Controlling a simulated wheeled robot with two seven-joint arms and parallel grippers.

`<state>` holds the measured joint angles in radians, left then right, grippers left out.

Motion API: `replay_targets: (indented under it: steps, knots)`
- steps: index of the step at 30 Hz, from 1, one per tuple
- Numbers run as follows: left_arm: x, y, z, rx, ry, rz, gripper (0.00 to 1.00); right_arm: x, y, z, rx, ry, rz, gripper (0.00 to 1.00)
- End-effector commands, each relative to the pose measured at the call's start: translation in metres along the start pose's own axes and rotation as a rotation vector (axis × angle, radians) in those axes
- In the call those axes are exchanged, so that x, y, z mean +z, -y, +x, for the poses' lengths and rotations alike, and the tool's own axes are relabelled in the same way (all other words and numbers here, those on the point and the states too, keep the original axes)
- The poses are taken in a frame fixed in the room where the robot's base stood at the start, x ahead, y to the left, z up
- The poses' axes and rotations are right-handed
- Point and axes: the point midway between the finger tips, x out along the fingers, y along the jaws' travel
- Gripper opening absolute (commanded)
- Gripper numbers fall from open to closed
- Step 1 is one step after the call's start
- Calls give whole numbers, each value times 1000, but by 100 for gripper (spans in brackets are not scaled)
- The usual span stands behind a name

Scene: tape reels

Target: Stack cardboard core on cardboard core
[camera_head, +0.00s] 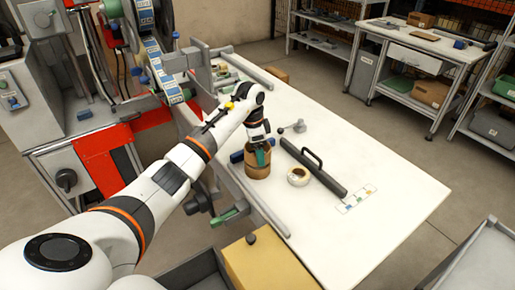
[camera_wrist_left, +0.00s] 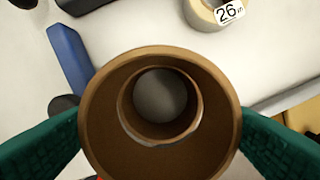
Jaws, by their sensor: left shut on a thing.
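My left gripper (camera_head: 259,152) is shut on the upper cardboard core (camera_head: 249,153), a brown tube. Its green fingers press on opposite sides of the core in the left wrist view (camera_wrist_left: 160,125), where the core's wide rim (camera_wrist_left: 97,100) faces the camera. Below it in the head view is a brown lower cardboard core (camera_head: 258,172), standing upright on the white table. Through the held core I see a smaller brown ring (camera_wrist_left: 193,108), with a pale surface in its hole. Whether the two cores touch is unclear. My right gripper is not in view.
A tape roll (camera_head: 298,176) lies right of the cores; its label shows in the left wrist view (camera_wrist_left: 228,12). A dark bar with a handle (camera_head: 313,168) lies beyond it. A blue object (camera_head: 237,157) sits just left. The white table (camera_head: 390,215) is clear at right.

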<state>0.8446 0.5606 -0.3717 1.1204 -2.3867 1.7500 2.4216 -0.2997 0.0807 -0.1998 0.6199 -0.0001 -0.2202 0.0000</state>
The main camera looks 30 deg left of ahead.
Motion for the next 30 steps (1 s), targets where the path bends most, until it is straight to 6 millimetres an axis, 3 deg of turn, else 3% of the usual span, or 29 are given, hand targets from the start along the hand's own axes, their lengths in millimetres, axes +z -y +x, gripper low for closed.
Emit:
replay_targets:
  steps: [13, 14, 17, 26, 30]
  knots:
    - [-2, 0, 11, -1, -1, -1, 55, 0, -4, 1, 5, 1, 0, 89]
    - [-2, 0, 11, -1, -1, -1, 82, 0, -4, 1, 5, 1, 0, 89]
    - [-2, 0, 11, -1, -1, -1, 98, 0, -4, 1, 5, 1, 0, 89]
    - [-1, 0, 10, 0, 0, 0, 99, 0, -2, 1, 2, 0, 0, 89]
    - [0, 0, -1, 1, 1, 0, 99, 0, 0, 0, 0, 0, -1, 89]
